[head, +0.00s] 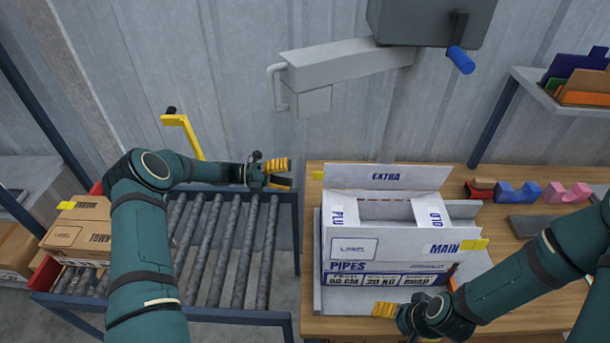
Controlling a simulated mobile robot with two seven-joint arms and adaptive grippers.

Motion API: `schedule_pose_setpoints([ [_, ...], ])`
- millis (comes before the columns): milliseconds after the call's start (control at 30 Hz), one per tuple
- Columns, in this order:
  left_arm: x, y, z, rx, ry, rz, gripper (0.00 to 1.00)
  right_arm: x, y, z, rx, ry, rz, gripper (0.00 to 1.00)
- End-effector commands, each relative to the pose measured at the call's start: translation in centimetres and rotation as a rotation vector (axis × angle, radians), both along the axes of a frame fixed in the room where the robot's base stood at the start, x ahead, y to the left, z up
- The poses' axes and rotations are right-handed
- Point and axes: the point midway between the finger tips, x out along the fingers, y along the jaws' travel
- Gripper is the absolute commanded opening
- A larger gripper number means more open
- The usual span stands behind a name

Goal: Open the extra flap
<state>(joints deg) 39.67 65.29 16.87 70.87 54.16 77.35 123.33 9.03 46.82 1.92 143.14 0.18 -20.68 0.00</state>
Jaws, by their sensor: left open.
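A white carton (365,267) stands on the wooden table, its front marked PIPES. The extra flap (385,177), lettered EXTRA, rises along the carton's back edge with a yellow tab (318,175) at its left end. The main flap (405,249), with a yellow tab (474,244), is at the front. Narrow lettered side flaps (338,216) lie left and right of the middle. My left gripper (280,174) is open and empty, left of the extra flap and apart from it. My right gripper (385,310) is low at the carton's front; its jaw opening is unclear.
A roller conveyor (235,240) with a brown carton (80,230) stands left of the table (313,250). A grey arm with a handle (330,75) juts out above. Coloured parts (518,192) sit at the table's back right. A shelf (545,95) is at upper right.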

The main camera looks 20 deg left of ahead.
Motion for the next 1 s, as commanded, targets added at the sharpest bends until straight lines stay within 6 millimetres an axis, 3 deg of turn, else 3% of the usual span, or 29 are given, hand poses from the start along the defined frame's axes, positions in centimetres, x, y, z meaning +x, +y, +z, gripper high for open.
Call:
schedule_pose_setpoints([
  [100, -0.5, 2.0, 0.0, 0.001, -0.001, 0.002, 0.69, 0.0, 0.0, 0.0, 0.0, 0.0, 0.0, 0.69],
  [300, -1.1, 3.7, 0.0, -0.001, 0.0, 0.001, 0.69, 0.0, 0.0, 0.0, 0.0, 0.0, 0.0, 0.69],
  [1000, -1.2, 4.0, 0.0, -0.001, 0.0, 0.0, 0.69, 0.0, 0.0, 0.0, 0.0, 0.0, 0.0, 0.69],
])
